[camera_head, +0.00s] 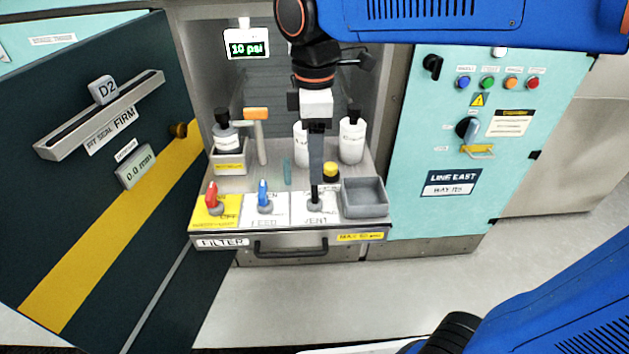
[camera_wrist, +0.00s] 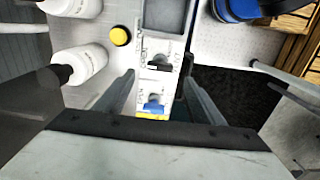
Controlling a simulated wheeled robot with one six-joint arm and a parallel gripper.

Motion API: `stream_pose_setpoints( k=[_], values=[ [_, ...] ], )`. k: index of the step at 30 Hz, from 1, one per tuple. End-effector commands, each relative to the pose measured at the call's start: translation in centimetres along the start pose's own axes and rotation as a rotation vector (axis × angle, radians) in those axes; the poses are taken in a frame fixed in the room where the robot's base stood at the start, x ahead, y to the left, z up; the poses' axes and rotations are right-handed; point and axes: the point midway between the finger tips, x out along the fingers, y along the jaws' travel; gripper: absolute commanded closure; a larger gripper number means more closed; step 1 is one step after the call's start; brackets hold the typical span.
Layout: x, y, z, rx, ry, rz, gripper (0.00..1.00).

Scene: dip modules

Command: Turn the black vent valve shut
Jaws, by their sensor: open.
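The black vent valve (camera_head: 314,203) sits on the white VENT plate at the right end of a row of valves on the shelf's front. Its dark handle shows in the wrist view (camera_wrist: 160,67), lying crosswise between the two fingers. My gripper (camera_head: 316,180) points down over the valve and partly hides it in the head view. In the wrist view my gripper (camera_wrist: 160,77) is open, one finger on each side of the valve. Contact with the handle cannot be told.
Left of it are the blue feed valve (camera_head: 263,198) and a red valve (camera_head: 212,198) on a yellow plate. A grey tray (camera_head: 365,198) stands close right. A yellow-capped item (camera_head: 330,172) and white bottles (camera_head: 351,143) stand behind. A display (camera_head: 247,46) reads 10 psi.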

Motion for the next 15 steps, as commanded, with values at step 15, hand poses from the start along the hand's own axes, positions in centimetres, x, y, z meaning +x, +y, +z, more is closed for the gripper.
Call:
stream_pose_setpoints(
  k=[15],
  values=[
    [6.9, 0.0, 0.0, 0.0, -0.001, -0.001, 0.38]
  ],
)
